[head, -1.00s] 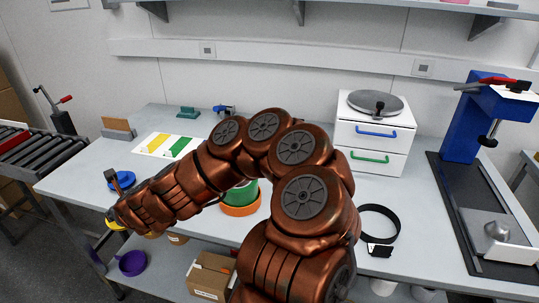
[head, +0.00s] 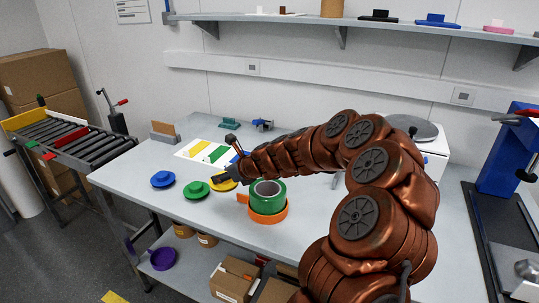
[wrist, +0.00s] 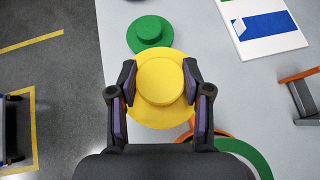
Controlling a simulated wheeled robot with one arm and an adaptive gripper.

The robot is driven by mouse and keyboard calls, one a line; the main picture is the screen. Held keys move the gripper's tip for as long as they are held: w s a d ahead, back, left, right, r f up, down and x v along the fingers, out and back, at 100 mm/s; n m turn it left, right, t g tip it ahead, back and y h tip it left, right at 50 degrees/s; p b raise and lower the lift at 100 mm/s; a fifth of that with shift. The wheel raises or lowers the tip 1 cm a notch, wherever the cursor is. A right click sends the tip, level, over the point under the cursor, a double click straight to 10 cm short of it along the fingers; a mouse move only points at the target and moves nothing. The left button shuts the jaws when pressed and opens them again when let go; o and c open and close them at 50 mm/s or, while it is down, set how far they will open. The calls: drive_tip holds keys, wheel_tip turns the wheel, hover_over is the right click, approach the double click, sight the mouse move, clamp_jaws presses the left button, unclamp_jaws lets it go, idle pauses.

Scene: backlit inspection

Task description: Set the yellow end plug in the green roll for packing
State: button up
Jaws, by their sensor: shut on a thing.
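The yellow end plug (wrist: 160,85) is a round flanged disc with a raised hub. My gripper (wrist: 159,78) is shut on it, one finger at each side of the hub. It looks larger than the green plug, so it appears to be above the table. In the head view the yellow plug (head: 221,185) is partly hidden by my gripper (head: 228,177), left of the rolls. The green roll (head: 267,202) stands upright on an orange roll (head: 267,217), its open core facing up. The wrist view shows only part of the green roll (wrist: 247,152), at lower right.
A green plug (head: 196,191) and a blue plug (head: 163,180) lie on the table (head: 130,175) to the left. A card with coloured stripes (head: 192,150) lies behind. A purple plug (head: 163,259) is on the lower shelf. A roller conveyor (head: 90,140) stands at left.

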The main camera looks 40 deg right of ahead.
drive_tip(key=s+d+r, duration=0.1)
drive_tip(key=d, duration=0.1)
drive_tip(key=d+r+n+y, duration=0.1)
drive_tip(key=d, duration=0.1)
drive_tip(key=s+d+r+n+g+y, duration=0.1)
drive_tip(key=d, duration=0.1)
drive_tip(key=shift+s+d+r+p, duration=0.15)
drive_tip(key=shift+s+r+p, duration=0.15)
drive_tip(key=shift+r+p, duration=0.1)
drive_tip(key=shift+s+d+r+n+g+y, duration=0.35)
drive_tip(key=shift+s+d+r+n, duration=0.3)
drive_tip(key=shift+s, duration=0.4)
drive_tip(key=shift+s+d+r+n+g+y, duration=0.25)
drive_tip(key=shift+s+d+r+n+y, duration=0.25)
drive_tip(key=shift+s+d+r, duration=0.4)
drive_tip(key=shift+s+d+r+n+g+y, duration=0.35)
drive_tip(key=shift+s+d+n, duration=0.25)
drive_tip(key=shift+s, duration=0.6)
drive_tip(key=shift+d+r+p, duration=0.1)
drive_tip(key=shift+r+p, duration=0.05)
drive_tip(key=shift+p, duration=0.55)
drive_tip(key=shift+s+f+b, duration=0.1)
drive_tip(key=shift+f+b, duration=0.7)
drive_tip(key=shift+f, duration=2.2)
drive_tip(key=shift+f, duration=1.2)
drive_tip(key=o, duration=1.2)
drive_tip(key=shift+o, duration=0.2)
